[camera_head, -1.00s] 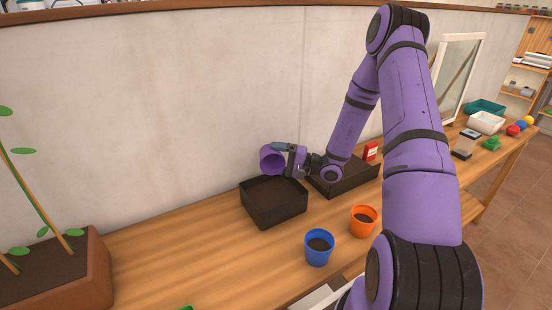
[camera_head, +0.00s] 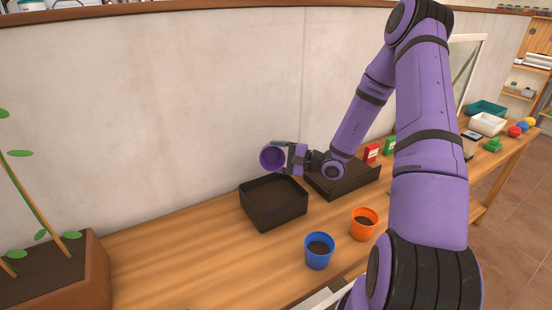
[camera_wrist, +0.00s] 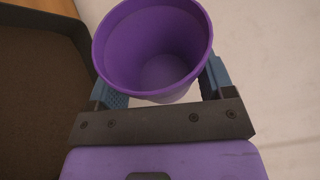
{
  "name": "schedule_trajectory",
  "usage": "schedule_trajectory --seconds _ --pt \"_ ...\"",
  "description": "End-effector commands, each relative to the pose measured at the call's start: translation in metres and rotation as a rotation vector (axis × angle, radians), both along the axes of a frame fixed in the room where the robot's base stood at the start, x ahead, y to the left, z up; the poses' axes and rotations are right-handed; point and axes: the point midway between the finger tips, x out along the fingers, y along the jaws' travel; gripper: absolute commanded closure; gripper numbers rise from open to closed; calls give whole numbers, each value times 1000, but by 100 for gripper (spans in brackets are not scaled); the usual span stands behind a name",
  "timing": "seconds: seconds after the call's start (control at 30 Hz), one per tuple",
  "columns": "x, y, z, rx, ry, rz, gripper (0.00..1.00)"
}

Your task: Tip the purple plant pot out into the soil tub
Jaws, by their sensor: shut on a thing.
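The purple plant pot (camera_head: 272,158) is held on its side by my gripper (camera_head: 283,156), above the back edge of the soil tub. In the wrist view the pot (camera_wrist: 160,55) sits between the blue-grey finger pads of my gripper (camera_wrist: 158,85), and its open mouth faces the camera. Its inside looks empty. The soil tub (camera_head: 287,215) is a black square box with dark soil in it, standing on the bench below the pot. Part of a soil-filled black box, probably the tub (camera_wrist: 85,45), shows at the left of the wrist view.
A blue pot (camera_head: 319,262) and an orange pot (camera_head: 371,236), both with soil, stand at the front of the bench. A black tray (camera_head: 355,190) is right of the tub. A red packet (camera_head: 371,153) stands behind it. A planter (camera_head: 95,275) is at left. The wall is close behind.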

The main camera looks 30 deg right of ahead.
Motion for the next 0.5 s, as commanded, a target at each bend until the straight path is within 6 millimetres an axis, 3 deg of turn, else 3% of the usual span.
schedule_trajectory --seconds 0.5 --pt "-1 1 4 9 22 2 54"
